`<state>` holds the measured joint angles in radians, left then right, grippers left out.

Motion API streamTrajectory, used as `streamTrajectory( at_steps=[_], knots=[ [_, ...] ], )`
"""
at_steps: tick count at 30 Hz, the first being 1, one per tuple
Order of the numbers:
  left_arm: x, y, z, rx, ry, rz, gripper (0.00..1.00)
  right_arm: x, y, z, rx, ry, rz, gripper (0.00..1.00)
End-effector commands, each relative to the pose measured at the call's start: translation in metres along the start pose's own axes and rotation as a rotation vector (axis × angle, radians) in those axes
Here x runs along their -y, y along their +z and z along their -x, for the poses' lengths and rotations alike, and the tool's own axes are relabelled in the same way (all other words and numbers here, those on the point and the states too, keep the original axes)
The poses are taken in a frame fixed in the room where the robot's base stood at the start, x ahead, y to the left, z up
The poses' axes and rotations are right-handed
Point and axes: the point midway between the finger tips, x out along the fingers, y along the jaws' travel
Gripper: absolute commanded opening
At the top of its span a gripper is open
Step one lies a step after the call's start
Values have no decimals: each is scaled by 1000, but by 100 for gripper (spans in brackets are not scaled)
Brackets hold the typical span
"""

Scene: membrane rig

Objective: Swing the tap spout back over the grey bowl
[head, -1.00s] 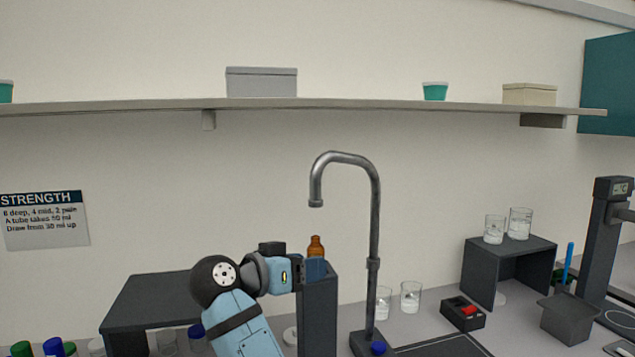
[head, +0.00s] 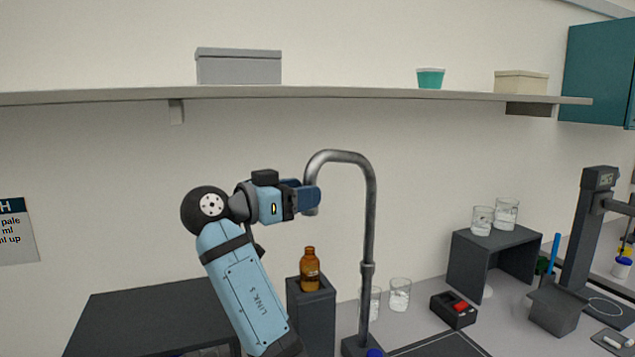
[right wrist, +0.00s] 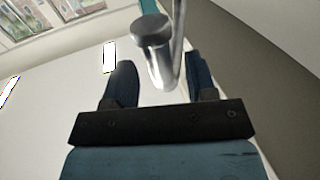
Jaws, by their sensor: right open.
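The tap (head: 369,220) is a tall grey metal pipe with a hooked spout (head: 335,156) whose open end points down to the left. My right gripper (head: 312,197) is at the spout's hanging end, coming from the left. In the right wrist view the spout (right wrist: 157,55) hangs between the two spread fingers (right wrist: 160,85), with gaps on both sides. The jaws are open; I cannot tell whether either finger touches it. In the head view the fingers partly hide the spout's end. I cannot make out the grey bowl. My left gripper is not in view.
A brown bottle (head: 310,270) stands in a dark post-like holder (head: 313,322) below my right gripper. Glass beakers (head: 399,294) stand right of the tap, near a dark box with a red switch (head: 454,309). A shelf (head: 340,92) runs above the spout.

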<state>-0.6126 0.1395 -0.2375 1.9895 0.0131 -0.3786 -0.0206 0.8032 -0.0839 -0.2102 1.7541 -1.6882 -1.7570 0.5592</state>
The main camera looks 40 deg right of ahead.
Motion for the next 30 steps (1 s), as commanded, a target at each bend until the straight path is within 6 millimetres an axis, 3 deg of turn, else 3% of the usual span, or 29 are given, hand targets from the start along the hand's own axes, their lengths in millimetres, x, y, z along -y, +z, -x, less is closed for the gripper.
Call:
streamTrajectory(
  at_steps=[7,19,26,30],
  knots=[
    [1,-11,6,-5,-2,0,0,0,-1,-34,-1,1,0,52],
    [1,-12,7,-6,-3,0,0,0,0,-41,1,-1,0,52],
    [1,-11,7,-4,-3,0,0,0,0,-40,1,-1,0,0],
    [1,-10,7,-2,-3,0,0,0,0,-41,1,-2,0,0]
  ],
)
